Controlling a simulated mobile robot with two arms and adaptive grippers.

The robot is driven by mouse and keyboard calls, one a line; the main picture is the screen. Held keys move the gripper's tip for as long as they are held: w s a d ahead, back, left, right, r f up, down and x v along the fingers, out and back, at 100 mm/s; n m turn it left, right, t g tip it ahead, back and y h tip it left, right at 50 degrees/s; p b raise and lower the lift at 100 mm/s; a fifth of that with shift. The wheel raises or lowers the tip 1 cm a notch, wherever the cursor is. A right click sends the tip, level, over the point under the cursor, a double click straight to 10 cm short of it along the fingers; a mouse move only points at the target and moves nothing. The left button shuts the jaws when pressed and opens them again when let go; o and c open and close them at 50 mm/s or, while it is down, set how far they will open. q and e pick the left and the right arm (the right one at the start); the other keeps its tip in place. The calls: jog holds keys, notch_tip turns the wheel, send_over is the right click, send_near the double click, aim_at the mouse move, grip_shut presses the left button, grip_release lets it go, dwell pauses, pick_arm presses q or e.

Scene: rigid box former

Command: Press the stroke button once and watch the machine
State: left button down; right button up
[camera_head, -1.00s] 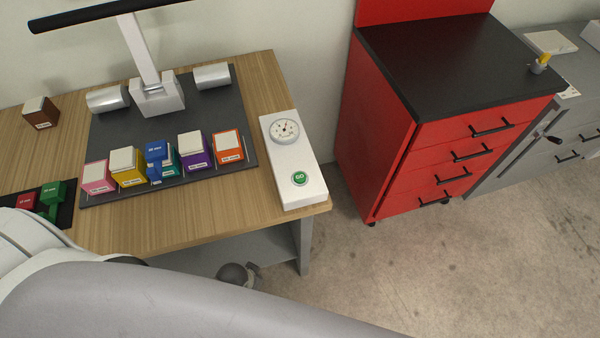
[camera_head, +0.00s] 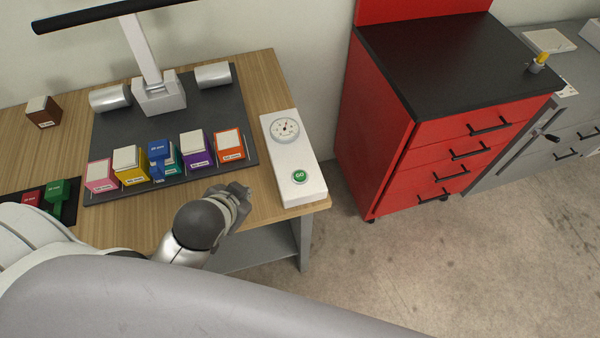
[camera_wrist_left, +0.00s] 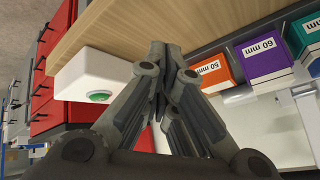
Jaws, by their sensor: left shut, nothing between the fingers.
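The green stroke button (camera_head: 299,176), marked GO, sits on the front part of a white panel (camera_head: 309,189) at the table's right end. A round dial (camera_head: 285,129) is on the same panel, behind the button. My left gripper (camera_head: 238,193) is over the table's front edge, left of the button and apart from it. In the left wrist view my left gripper (camera_wrist_left: 165,80) is shut and empty, and the green button (camera_wrist_left: 98,97) shows to its left. The machine (camera_head: 158,92) has a white post and stands on a dark mat. My right gripper is not in view.
Coloured blocks stand along the mat's front, among them an orange one (camera_head: 229,146) and a purple one (camera_head: 196,148). Red and green pieces (camera_head: 57,193) lie at the left. A red drawer cabinet (camera_head: 440,120) stands right of the table, with open floor before it.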

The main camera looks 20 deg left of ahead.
pick_arm(q)
jog(key=w+r+m+t, duration=0.7)
jog(key=w+r+t, duration=0.45)
jog(key=r, duration=0.55)
jog(key=w+d+r+m+t+h, duration=0.25)
jog(key=d+r+m+h, duration=0.25)
jog(key=d+r+m, duration=0.35)
jog(key=s+d+r+m+g+h, duration=0.25)
jog(key=d+m+g+h, duration=0.2)
jog(key=m+h, duration=0.4)
jog(key=s+d+r+m+g+h, duration=0.25)
jog(key=d+m+h, duration=0.25)
jog(key=m, duration=0.6)
notch_tip(320, 180, down, 15)
jog(key=s+m+g+y, duration=0.1)
jog(key=m+g+y, duration=0.4)
jog(key=m+g, duration=0.65)
jog(key=w+a+f+m+t+y, duration=0.2)
jog(key=a+f+m+t+y, duration=0.1)
jog(key=a+f+m+y, duration=0.2)
jog(key=shift+w+a, duration=0.3)
jog(key=shift+a, duration=0.95)
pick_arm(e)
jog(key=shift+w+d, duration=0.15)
